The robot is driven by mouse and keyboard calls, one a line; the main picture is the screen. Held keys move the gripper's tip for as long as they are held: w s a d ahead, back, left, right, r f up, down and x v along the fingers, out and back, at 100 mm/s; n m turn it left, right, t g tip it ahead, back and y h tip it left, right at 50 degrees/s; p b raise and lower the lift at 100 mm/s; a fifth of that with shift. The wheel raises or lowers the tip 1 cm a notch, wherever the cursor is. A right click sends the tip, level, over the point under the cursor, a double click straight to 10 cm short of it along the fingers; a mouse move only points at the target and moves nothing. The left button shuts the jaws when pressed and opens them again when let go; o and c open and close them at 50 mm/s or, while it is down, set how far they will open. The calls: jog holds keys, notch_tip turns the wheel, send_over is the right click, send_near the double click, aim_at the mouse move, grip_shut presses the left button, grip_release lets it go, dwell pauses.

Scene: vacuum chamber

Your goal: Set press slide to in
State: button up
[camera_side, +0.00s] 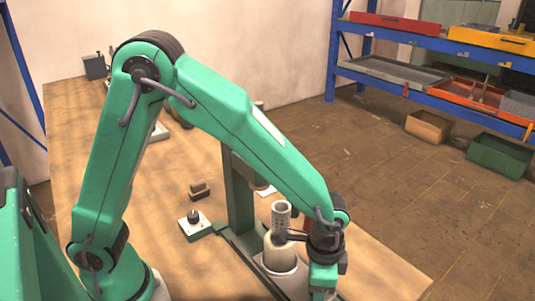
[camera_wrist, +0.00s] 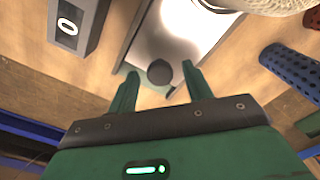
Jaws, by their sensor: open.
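The press stands on the wooden bench with a green upright (camera_side: 238,190). Its slide looks to be the pale plate (camera_wrist: 165,32) in the wrist view, with a dark round knob (camera_wrist: 159,72) at its near end. My gripper (camera_wrist: 160,70) is open, one green finger on each side of the knob. I see gaps on both sides, and cannot tell the height between fingers and knob. In the side view my gripper (camera_side: 323,284) points down at the press's front; the knob is hidden there.
A blue perforated tube (camera_wrist: 288,68) shows at right in the wrist view. Shelves stand behind.

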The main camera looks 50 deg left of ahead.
aim_at(292, 271)
grip_shut()
jog(key=shift+a, duration=4)
grip_release()
jog(key=shift+d+r, duration=0.1)
jog(key=shift+r, duration=0.05)
